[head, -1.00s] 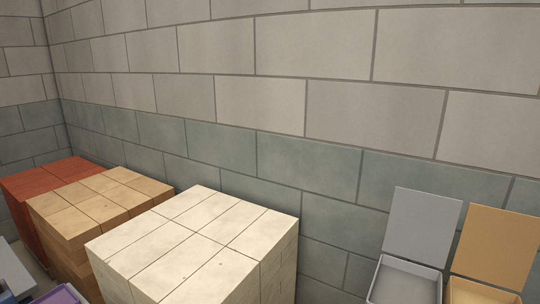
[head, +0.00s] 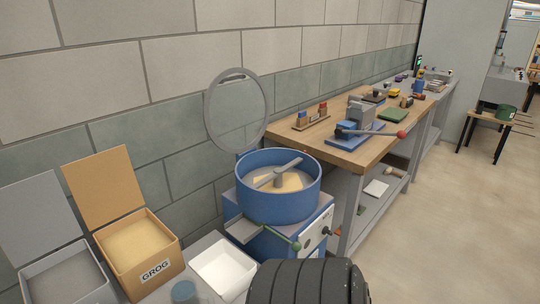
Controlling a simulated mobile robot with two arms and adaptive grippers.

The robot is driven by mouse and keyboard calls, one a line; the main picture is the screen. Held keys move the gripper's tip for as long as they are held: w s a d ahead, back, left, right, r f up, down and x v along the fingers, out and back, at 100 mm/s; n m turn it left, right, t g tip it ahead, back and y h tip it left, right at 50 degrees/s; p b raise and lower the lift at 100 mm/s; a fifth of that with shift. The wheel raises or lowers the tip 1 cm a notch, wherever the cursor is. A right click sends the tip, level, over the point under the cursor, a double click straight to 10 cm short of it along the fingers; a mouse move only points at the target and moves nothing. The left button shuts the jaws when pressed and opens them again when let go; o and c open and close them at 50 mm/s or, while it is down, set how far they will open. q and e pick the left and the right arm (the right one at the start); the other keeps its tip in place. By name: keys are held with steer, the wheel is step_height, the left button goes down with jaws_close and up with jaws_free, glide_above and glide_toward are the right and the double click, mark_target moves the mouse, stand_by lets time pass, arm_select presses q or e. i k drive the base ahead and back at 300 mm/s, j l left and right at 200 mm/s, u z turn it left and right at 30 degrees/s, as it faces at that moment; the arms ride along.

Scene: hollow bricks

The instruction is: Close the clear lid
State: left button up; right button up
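The clear lid is a round see-through disc with a grey rim (head: 208,118). It stands open, raised nearly upright at the back left of a blue round mixer pan (head: 278,208). The pan is open at the top and shows a grey mixing bar (head: 277,174) across it and tan material inside. The pan sits on a blue and grey machine body with a green-tipped lever (head: 294,245) at the front. Neither of my grippers shows in the head view.
An open orange box labelled GROG (head: 154,271) and an open grey box (head: 66,284) stand at left, lids up. A white tray (head: 222,265) lies before the machine. A wooden workbench (head: 351,154) with a red-handled tool (head: 380,133) is behind right. Floor at right is clear.

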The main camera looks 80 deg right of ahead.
mark_target(218, 79)
steer(key=z, duration=2.45)
steer(key=i+l+z, duration=0.2)
steer(key=i+z, duration=0.25)
